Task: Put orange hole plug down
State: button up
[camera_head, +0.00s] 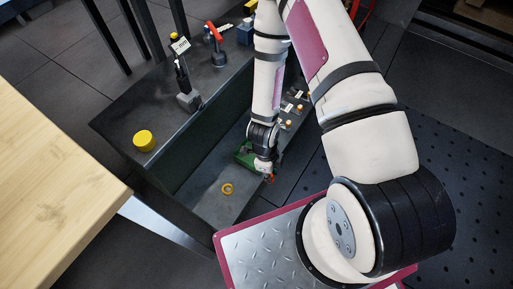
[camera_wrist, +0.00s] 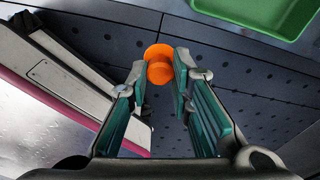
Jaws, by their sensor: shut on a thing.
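The orange hole plug (camera_wrist: 158,52) is between the fingertips of my gripper (camera_wrist: 158,78) in the wrist view. It is a round orange disc with a narrower part below it, and the teal-padded fingers are shut on it. In the head view my gripper (camera_head: 266,169) points down over the lower dark shelf, and a small orange-red bit of the plug (camera_head: 271,179) shows at its tip. I cannot tell whether the plug touches any surface.
A green tray (camera_wrist: 265,12) lies near my gripper, and it also shows in the head view (camera_head: 242,157). A yellow ring (camera_head: 227,188) lies on the shelf (camera_head: 205,205). A yellow cylinder (camera_head: 144,140) stands on the upper ledge. Several small orange-topped parts (camera_head: 289,124) stand behind.

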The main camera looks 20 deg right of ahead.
jog(key=shift+s+a, duration=0.1)
jog(key=shift+s, duration=0.35)
jog(key=w, duration=0.5)
jog(key=w+f+b, duration=0.1)
jog(key=w, duration=0.4)
jog(key=w+d, duration=0.1)
jog(key=w, duration=0.4)
jog(key=shift+w+f, duration=0.15)
jog(key=shift+f, duration=0.15)
notch_tip(320, 180, down, 4)
jog(key=b, duration=0.2)
jog(key=shift+w+r+b, duration=0.15)
jog(key=shift+r+b, duration=0.05)
jog(key=shift+b, duration=0.2)
jog(key=shift+r, duration=0.1)
jog(key=o, duration=0.9)
jog(key=shift+o, duration=0.2)
